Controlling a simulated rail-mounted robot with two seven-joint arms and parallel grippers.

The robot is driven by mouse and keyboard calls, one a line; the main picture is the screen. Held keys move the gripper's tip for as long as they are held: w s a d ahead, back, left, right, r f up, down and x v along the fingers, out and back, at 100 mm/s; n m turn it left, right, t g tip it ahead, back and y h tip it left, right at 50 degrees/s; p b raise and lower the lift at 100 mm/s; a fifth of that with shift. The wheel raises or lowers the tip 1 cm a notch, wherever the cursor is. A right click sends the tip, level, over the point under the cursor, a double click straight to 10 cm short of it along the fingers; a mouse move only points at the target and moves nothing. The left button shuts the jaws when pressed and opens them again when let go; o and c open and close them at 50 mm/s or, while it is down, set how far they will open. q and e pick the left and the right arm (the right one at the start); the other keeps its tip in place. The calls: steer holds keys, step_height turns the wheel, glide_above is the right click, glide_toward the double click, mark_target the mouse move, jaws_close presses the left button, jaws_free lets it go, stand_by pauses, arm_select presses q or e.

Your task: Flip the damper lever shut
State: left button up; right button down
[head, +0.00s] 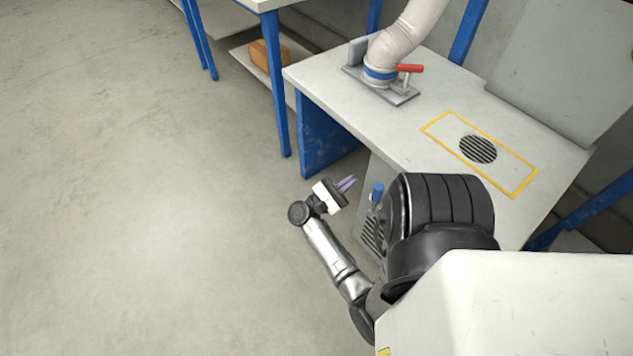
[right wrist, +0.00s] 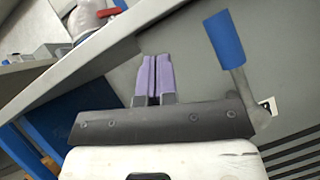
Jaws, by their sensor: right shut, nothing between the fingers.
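A lever with a red handle (head: 409,68) stands beside the blue collar at the foot of the pale duct, its grip lying roughly level. The red handle also shows at the top of the right wrist view (right wrist: 110,12). A second lever with a blue handle (head: 377,192) sits on the bench's front panel; in the right wrist view the blue grip (right wrist: 226,40) points up from its grey pivot. My right gripper (head: 349,182) is in front of the bench, left of the blue handle and apart from it. Its purple fingers (right wrist: 154,72) are shut and empty. My left gripper is out of view.
The duct (head: 405,30) rises from a metal plate on the grey bench top (head: 440,95). A yellow-outlined area with a round grille (head: 478,149) lies to the right. A brown box (head: 268,55) rests on a low shelf. The floor left is clear.

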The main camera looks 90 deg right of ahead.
arm_select(q)
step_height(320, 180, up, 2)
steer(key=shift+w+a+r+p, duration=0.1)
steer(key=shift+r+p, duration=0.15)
steer(key=shift+p, duration=0.65)
arm_select(e)
steer(key=w+a, duration=0.1)
steer(key=w, duration=0.8)
steer(key=shift+w+a, duration=0.15)
steer(key=shift+w, duration=0.05)
steer(key=shift+s+a, duration=0.15)
